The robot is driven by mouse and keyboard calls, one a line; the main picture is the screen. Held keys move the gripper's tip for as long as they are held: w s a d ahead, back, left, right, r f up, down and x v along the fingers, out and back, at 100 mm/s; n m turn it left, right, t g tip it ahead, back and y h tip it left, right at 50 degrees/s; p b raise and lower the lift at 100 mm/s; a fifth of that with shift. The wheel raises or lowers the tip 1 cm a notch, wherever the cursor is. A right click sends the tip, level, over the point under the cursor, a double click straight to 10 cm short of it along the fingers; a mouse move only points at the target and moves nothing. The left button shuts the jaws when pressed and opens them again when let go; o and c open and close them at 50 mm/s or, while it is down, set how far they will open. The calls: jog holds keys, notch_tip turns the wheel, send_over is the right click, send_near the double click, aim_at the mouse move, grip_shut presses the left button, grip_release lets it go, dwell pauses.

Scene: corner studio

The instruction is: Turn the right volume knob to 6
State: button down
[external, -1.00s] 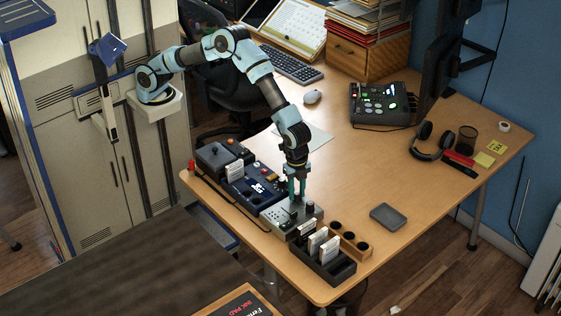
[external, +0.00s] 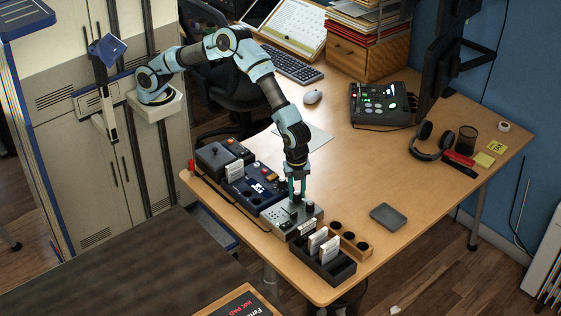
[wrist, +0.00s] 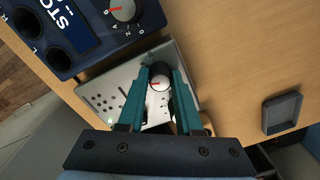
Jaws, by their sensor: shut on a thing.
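The grey metal control box (external: 284,228) stands near the table's front edge. In the wrist view its light panel (wrist: 112,94) shows small holes and a dark slot. A dark round knob with a white cap (wrist: 160,84) and a short red pointer line sits between my gripper's two teal fingers (wrist: 162,78). My gripper (external: 297,194) points down over the box and is shut on this knob. The fingers hide the panel around it, and I cannot read a number at its pointer. Another white-capped knob (wrist: 122,10) with a red pointer and printed numbers is on the blue box.
The blue box (external: 257,190) stands beside the grey box. A black holder with white cards (external: 325,262) and a wooden block with round holes (external: 350,240) are close on the other side. A dark grey tray (external: 387,217) lies to the right. The table's middle is mostly clear.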

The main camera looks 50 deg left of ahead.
aim_at(296, 193)
jog(key=c, duration=0.6)
grip_release()
notch_tip(296, 193, up, 11)
jog(key=shift+s+f+b, duration=0.1)
jog(key=shift+b, duration=1)
